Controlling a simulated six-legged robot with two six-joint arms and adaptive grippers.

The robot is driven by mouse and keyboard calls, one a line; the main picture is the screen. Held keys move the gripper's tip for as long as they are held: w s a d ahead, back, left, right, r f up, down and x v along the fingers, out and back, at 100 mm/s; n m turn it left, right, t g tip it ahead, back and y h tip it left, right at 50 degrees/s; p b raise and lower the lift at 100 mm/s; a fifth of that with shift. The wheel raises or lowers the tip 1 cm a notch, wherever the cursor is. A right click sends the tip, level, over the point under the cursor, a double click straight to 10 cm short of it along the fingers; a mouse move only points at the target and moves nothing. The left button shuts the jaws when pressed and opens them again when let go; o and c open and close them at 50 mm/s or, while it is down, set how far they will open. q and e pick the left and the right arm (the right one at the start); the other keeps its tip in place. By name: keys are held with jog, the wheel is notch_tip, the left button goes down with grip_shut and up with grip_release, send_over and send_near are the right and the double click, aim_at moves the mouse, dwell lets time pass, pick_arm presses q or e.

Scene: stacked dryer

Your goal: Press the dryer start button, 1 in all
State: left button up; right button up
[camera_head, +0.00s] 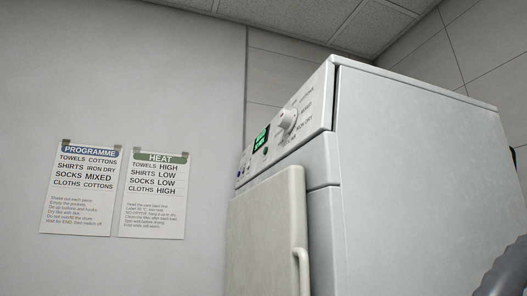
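The white dryer (420,165) fills the right half of the view, seen at an angle from below. Its sloped control panel (311,84) carries a round dial (287,121) with programme words around it and a lit green display (262,139). A small dark round button (265,151) sits below the display. Small controls (243,164) cluster at the panel's far left end. I cannot tell which of these is the start button. Neither gripper shows, and nothing touches the panel.
A pale door (268,235) with a vertical handle (302,268) is below the panel. Two wall sheets, PROGRAMME (78,190) and HEAT (155,195), hang at the left. A dark grey curved shape cuts into the bottom right corner. The space before the panel looks clear.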

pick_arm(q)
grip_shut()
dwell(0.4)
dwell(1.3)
